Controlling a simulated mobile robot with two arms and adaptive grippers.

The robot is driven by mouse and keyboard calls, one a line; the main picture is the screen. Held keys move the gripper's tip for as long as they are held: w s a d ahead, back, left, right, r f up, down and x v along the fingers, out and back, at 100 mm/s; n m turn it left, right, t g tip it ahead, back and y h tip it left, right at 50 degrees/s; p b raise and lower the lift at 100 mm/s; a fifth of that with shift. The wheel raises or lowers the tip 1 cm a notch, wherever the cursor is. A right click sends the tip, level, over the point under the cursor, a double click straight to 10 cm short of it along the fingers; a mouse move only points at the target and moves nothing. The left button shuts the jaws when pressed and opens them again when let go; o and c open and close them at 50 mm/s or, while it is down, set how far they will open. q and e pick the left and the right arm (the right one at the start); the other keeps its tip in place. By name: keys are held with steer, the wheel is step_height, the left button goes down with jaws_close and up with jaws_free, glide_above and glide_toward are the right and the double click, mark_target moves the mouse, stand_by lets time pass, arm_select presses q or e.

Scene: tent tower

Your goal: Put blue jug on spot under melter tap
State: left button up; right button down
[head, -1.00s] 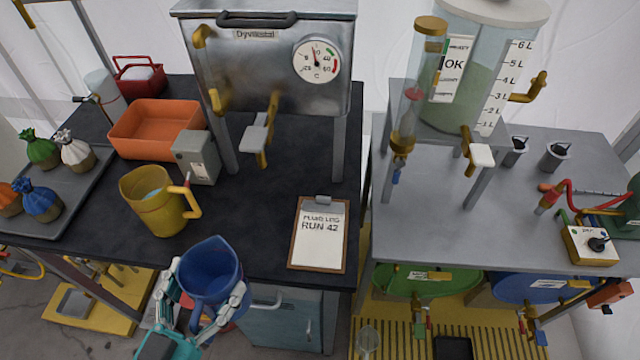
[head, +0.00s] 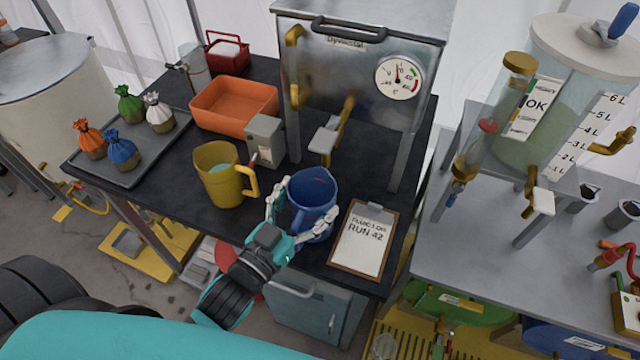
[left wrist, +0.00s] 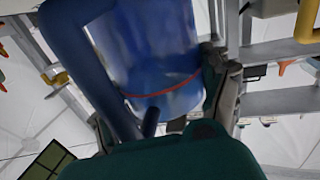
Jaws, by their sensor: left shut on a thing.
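The blue jug (head: 314,190) is upright, held by my left gripper (head: 294,216) over the black table's front part, just left of the clipboard. I cannot tell whether its base touches the table. In the left wrist view the blue jug (left wrist: 150,55) fills the middle between the fingers of my left gripper (left wrist: 170,110). The metal melter (head: 350,75) stands behind it, with a brass tap (head: 343,118) and pale handle on its front. The spot under the tap cannot be made out. My right gripper is not in view.
A yellow jug (head: 222,178) with liquid stands left of the blue jug. A small grey box (head: 265,140) and an orange tray (head: 232,105) are behind it. A clipboard (head: 364,238) lies right of the blue jug. Dark table surface is bare between jug and melter.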

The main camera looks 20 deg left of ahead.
mark_target(318, 187)
arm_select(q)
steer(key=shift+w+d+r, duration=0.1)
steer(key=shift+w+d, duration=0.1)
steer(key=shift+w, duration=0.5)
steer(key=shift+p+x, duration=0.55)
steer(key=shift+x, duration=0.7)
steer(key=shift+w+f, duration=0.15)
steer(key=shift+f, duration=0.3)
steer(key=shift+w+f, duration=0.2)
steer(key=shift+f, duration=0.2)
steer(key=shift+s, duration=0.1)
steer(key=o, duration=0.8)
steer(key=shift+c, duration=0.2)
steer(key=o, duration=0.4)
